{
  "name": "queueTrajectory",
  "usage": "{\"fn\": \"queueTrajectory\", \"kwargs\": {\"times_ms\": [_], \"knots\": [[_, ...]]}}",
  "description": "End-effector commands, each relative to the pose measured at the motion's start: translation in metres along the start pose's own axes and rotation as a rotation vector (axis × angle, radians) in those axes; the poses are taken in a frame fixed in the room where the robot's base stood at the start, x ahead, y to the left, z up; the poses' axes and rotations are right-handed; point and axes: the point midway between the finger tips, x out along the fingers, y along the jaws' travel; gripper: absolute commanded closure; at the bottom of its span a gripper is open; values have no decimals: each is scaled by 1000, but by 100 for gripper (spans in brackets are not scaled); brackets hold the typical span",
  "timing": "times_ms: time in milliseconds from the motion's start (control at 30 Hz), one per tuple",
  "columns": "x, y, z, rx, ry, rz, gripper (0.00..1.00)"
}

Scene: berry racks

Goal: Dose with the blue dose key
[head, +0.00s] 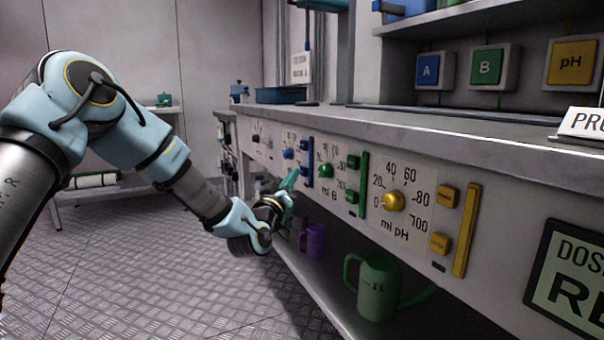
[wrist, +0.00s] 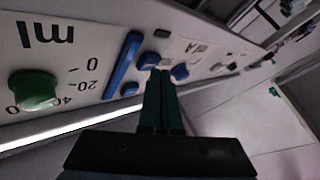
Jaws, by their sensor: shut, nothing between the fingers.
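The blue section of the front panel carries a blue knob (head: 288,153), small blue keys (head: 304,145) and a tall blue bar (head: 310,161). In the wrist view, the picture is upside down: one blue key (wrist: 148,59) lies right by my fingertips, another blue key (wrist: 130,88) is beside the blue bar (wrist: 122,65), and the blue knob (wrist: 180,71) is just right of the tips. My gripper (head: 292,178) is shut and empty, its teal fingers (wrist: 160,74) pointing at the panel. I cannot tell whether they touch it. Lettering on the keys is unreadable.
The green knob (head: 326,170) and yellow knob (head: 392,201) sit farther right on the panel, each with its keys and bar. The floor (head: 150,270) left of the bench is clear.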

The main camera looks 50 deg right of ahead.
Motion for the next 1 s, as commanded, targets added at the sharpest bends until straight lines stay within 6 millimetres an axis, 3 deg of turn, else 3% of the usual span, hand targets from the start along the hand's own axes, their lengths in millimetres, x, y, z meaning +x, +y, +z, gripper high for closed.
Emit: {"fn": "queueTrajectory", "kwargs": {"times_ms": [1000], "knots": [[6, 4, 5, 0, -1, 0, 100]]}}
